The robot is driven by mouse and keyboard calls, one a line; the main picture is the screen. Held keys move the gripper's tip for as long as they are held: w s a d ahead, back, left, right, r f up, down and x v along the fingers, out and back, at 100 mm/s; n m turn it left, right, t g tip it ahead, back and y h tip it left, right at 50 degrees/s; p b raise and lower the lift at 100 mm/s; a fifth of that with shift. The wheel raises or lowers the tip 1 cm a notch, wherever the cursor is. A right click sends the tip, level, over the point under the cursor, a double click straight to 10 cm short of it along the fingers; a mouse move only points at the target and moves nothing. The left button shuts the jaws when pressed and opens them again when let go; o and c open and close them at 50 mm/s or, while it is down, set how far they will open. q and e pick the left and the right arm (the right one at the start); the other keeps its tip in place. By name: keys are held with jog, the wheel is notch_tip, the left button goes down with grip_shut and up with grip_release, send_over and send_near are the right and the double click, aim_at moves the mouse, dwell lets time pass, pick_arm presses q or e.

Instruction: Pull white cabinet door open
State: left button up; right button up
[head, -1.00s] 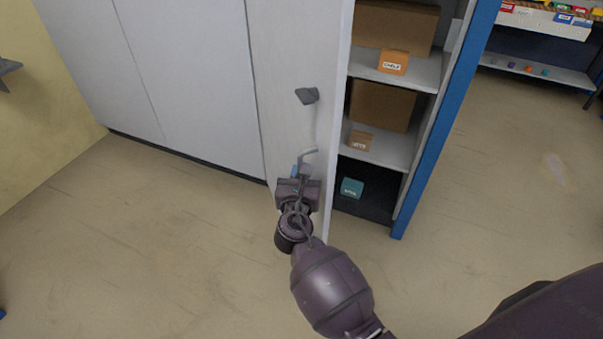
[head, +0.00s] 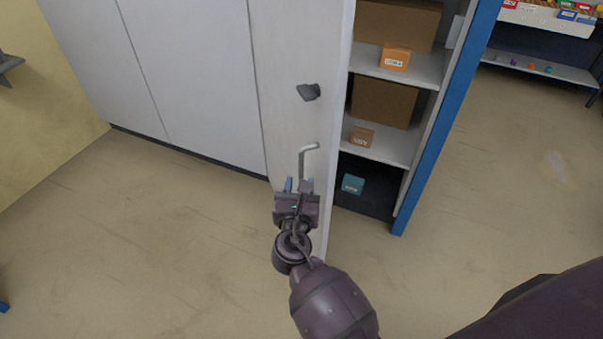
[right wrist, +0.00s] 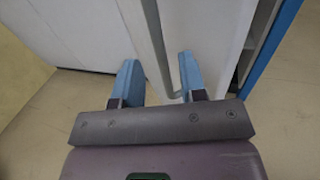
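The white cabinet door (head: 290,60) stands open, swung out from the cabinet, with shelves visible to its right. A grey bar handle (head: 301,160) and a dark grey latch piece (head: 309,92) are on its face. My right gripper (head: 299,185) is at the lower end of the handle. In the right wrist view its two blue fingers (right wrist: 160,78) are spread apart. The handle (right wrist: 159,55) appears in the gap between them, and neither finger visibly clamps it. The door also shows in that view (right wrist: 210,40). My left gripper is not in view.
The open cabinet's shelves hold brown boxes (head: 385,103), an orange box (head: 395,58) and a teal box (head: 352,184). A blue upright (head: 440,130) bounds it on the right. Closed white panels (head: 195,70) stand at left. The floor (head: 140,240) in front is clear.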

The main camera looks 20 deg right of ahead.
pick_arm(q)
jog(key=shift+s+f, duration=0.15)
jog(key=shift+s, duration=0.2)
pick_arm(e)
jog(key=v, duration=0.5)
jog(key=shift+s+a, duration=0.1)
jog(key=shift+s, duration=0.15)
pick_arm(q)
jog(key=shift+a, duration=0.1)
pick_arm(e)
jog(key=shift+c, duration=0.4)
